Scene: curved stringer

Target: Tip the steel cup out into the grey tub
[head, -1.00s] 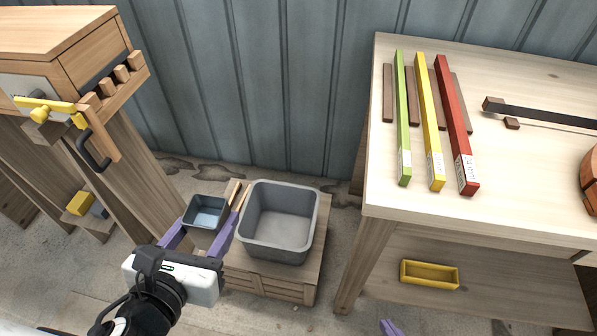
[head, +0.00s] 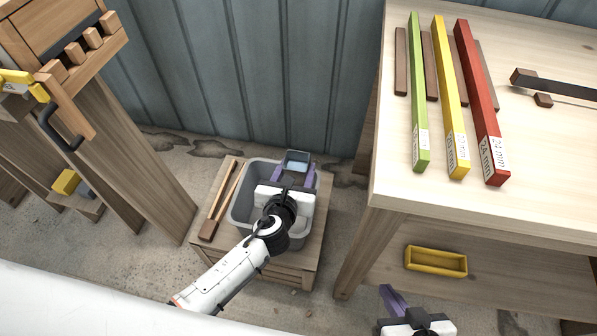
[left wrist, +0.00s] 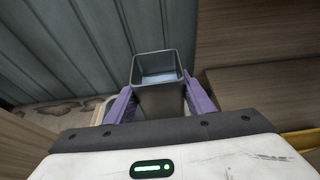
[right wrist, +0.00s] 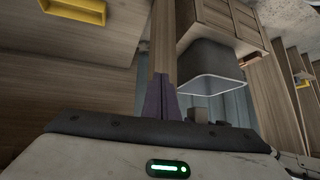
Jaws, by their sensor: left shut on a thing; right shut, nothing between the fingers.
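The steel cup (head: 297,158) is a small square blue-grey vessel. My left gripper (head: 295,172) is shut on it, with a purple finger on either side, above the far right part of the grey tub (head: 240,213). In the left wrist view the cup (left wrist: 158,98) shows its open mouth and pale inside; I cannot tell what it contains or exactly how far it is tilted. The tub stands on a low wooden crate, partly hidden by my left arm; it also shows in the right wrist view (right wrist: 210,68). My right gripper (right wrist: 160,97) is shut and empty, near the bench's lower front.
Wooden sticks (head: 220,203) lie on the crate (head: 297,262) left of the tub. The workbench (head: 540,180) at right bears green, yellow and red bars; a yellow tray (head: 436,261) sits on its lower shelf. A wooden stand (head: 120,150) is at left.

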